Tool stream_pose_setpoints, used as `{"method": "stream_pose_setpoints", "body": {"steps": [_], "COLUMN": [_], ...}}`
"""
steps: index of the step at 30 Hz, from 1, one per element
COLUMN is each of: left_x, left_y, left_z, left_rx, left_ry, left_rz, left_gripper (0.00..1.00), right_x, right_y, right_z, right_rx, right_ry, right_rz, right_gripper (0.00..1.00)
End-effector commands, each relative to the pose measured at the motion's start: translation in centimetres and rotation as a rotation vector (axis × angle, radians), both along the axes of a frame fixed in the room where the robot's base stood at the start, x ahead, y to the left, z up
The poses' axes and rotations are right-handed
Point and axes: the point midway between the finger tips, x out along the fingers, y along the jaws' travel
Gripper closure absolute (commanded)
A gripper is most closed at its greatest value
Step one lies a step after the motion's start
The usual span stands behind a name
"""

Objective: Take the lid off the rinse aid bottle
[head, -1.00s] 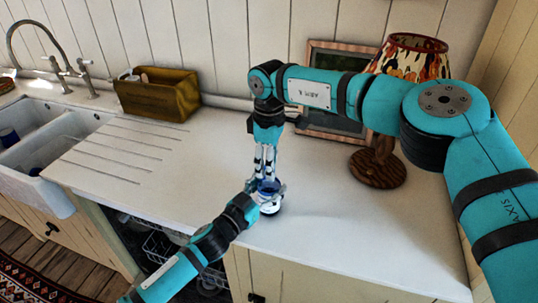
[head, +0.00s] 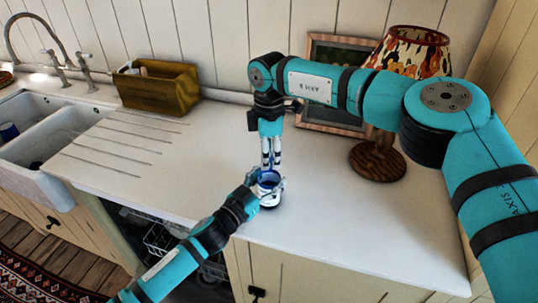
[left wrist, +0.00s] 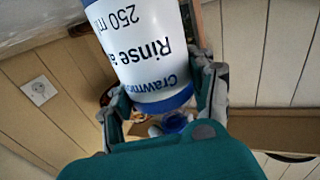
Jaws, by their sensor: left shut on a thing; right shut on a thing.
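The rinse aid bottle (head: 270,200) is a small white bottle with blue parts, near the counter's front edge. My left gripper (head: 267,188) is shut around it. In the left wrist view the bottle (left wrist: 143,50) shows its white label upside down, between the left fingers (left wrist: 163,98). My right gripper (head: 272,166) comes down from above and is shut, its tips at the blue top of the bottle. A blue piece, seemingly the lid (left wrist: 175,122), shows beyond the bottle's blue end. I cannot tell whether it is apart from the bottle.
A lamp (head: 378,162) with a patterned shade and a framed picture (head: 334,120) stand behind at the right. A wooden caddy (head: 157,90) and the sink (head: 45,135) are to the left. The white counter (head: 350,225) right of the bottle is clear.

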Motion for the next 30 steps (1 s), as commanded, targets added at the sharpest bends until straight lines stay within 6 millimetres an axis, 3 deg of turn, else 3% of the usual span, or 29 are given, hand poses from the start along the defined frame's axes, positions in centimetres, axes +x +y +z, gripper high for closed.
{"method": "stream_pose_setpoints", "body": {"steps": [30], "left_x": [-0.09], "left_y": [-0.09], "left_z": [0.02], "left_rx": [0.000], "left_ry": [-0.001], "left_rz": [-0.003], "left_gripper": [1.00], "right_x": [0.13], "right_y": [-0.07], "right_z": [0.18], "right_rx": [0.000], "right_ry": [0.001], "right_rz": [2.670], "right_gripper": [1.00]}}
